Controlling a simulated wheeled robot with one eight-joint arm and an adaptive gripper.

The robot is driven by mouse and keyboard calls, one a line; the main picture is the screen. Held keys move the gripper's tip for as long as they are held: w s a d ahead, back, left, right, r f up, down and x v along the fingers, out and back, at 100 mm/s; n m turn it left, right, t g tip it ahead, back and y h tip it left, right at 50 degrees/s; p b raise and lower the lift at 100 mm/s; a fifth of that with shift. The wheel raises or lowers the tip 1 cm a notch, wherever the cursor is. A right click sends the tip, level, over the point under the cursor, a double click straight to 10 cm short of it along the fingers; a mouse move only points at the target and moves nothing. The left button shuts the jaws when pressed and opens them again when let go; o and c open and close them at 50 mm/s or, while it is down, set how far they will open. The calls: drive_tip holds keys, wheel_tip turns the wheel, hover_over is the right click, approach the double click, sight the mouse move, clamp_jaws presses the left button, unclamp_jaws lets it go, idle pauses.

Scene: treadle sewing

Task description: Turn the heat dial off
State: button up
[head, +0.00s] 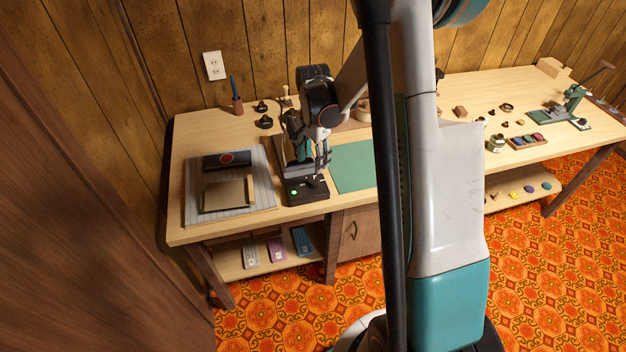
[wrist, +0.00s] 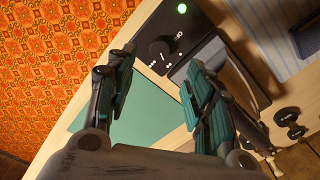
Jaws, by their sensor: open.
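The heat dial (wrist: 161,49) is a black round knob with white marks around it, on the dark control panel at the front of a small press. A green light (wrist: 182,9) glows near it. In the head view, the press's control box (head: 306,195) sits at the table's front edge, with the green light lit; the dial there is small and partly unclear. My gripper (wrist: 160,62) is open and empty. In the wrist view, its fingers lie on either side of the dial's picture. In the head view, my gripper (head: 323,160) is just above the box; contact cannot be told.
A striped cloth (head: 262,192) with a dark pouch and tan piece lies left of the press. A green mat (head: 352,166) lies right. Black stamps (head: 264,122) and a cup with a blue tool (head: 237,104) stand behind. The wood table (head: 196,130) has bare room at its back left.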

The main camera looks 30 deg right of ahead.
sight(313, 181)
wheel_tip(313, 181, down, 9)
drive_tip(key=shift+b, duration=1.2)
drive_tip(key=c, duration=1.1)
